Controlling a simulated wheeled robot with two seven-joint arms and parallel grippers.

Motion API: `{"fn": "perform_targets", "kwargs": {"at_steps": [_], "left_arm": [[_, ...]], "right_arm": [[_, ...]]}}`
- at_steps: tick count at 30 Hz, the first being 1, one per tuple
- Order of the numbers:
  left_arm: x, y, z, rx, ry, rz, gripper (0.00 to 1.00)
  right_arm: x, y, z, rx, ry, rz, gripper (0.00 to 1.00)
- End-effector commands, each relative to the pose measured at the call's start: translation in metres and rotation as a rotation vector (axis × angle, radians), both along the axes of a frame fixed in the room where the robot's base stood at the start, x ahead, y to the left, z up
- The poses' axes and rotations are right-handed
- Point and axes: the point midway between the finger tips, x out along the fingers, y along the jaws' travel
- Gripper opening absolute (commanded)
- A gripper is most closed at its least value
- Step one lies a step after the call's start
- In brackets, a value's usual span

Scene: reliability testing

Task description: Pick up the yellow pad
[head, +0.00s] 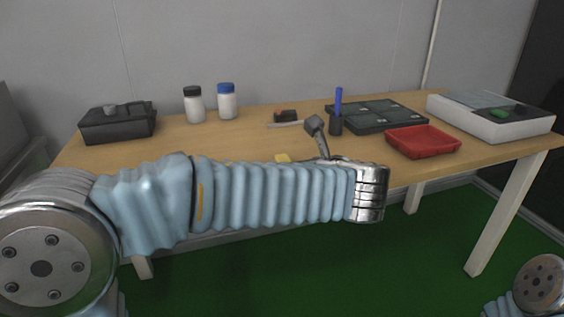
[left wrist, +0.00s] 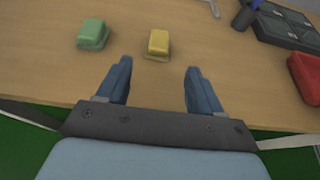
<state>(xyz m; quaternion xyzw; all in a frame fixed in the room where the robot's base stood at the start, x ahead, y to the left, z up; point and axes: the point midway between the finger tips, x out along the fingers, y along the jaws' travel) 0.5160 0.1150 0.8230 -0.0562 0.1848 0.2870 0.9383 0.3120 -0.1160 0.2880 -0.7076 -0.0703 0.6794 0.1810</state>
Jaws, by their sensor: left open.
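The yellow pad (left wrist: 158,42) lies on the wooden table near its front edge. My left gripper (left wrist: 158,70) is open and empty in the left wrist view. Its two blue fingers are spread apart, and the pad shows just beyond the tips, between them in the picture and apart from both. The head view does not clearly show the left fingers. My right gripper is not in view; only a joint of mine shows at the lower right.
A green pad (left wrist: 93,34) lies left of the yellow one. A red tray (head: 422,141), a dark case (head: 375,116), a holder (head: 336,126) with a blue marker and a white device (head: 490,117) stand right. A black box (head: 118,124) and two bottles (head: 227,103) stand farther back.

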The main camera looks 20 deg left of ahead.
Motion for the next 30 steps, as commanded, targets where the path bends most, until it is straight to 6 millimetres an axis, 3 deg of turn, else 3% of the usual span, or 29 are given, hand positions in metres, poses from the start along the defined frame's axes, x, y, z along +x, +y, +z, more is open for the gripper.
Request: {"fn": "perform_targets", "kwargs": {"at_steps": [6,14,21,30], "left_arm": [[0.035,0.024,-0.019,-0.001,0.003,0.002,0.66],[0.054,0.037,-0.027,-0.002,0.003,0.002,0.66],[0.083,0.056,-0.040,-0.002,0.005,0.003,0.66],[0.088,0.059,-0.042,-0.002,0.003,0.000,0.66]], "right_arm": [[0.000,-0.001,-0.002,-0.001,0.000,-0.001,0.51],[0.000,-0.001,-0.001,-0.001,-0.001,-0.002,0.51],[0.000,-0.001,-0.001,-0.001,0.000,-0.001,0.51],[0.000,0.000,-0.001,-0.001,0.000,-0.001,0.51]]}}
